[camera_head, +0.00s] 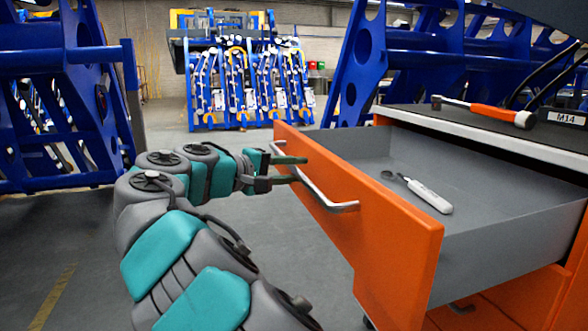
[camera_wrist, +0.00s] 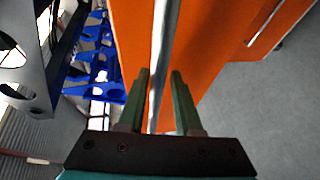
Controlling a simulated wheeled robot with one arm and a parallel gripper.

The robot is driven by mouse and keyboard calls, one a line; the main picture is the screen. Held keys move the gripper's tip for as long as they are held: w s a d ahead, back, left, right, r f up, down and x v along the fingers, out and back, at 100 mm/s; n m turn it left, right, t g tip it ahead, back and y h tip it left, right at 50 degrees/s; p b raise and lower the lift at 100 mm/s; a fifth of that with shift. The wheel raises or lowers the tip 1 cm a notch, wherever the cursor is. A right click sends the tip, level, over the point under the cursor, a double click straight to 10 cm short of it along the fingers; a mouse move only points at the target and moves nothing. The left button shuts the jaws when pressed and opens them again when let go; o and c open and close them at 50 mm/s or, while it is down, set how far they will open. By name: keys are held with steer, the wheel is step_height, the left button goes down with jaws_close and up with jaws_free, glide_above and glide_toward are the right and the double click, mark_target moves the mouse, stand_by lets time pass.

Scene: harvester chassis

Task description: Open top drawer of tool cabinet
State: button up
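The top drawer (camera_head: 367,215) of the orange tool cabinet (camera_head: 547,300) stands pulled well out, and its grey inside shows. A white-handled tool (camera_head: 428,195) lies on the drawer floor. A silver bar handle (camera_head: 318,189) runs along the drawer's orange front. My gripper (camera_head: 300,169) is at the far end of this handle. In the wrist view, the two green fingers of my gripper (camera_wrist: 161,85) are apart, with the handle bar (camera_wrist: 158,75) running between them. A gap shows between the bar and the right finger; contact with the left finger is unclear.
Blue frames (camera_head: 65,100) stand at the left and behind the cabinet. Grey floor (camera_head: 80,235) is open left of my arm.

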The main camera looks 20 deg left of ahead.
steer(key=shift+o, duration=1)
steer(key=shift+r, duration=0.1)
steer(key=v, duration=0.7)
steer(key=shift+s+a, duration=0.25)
steer(key=shift+s, duration=0.1)
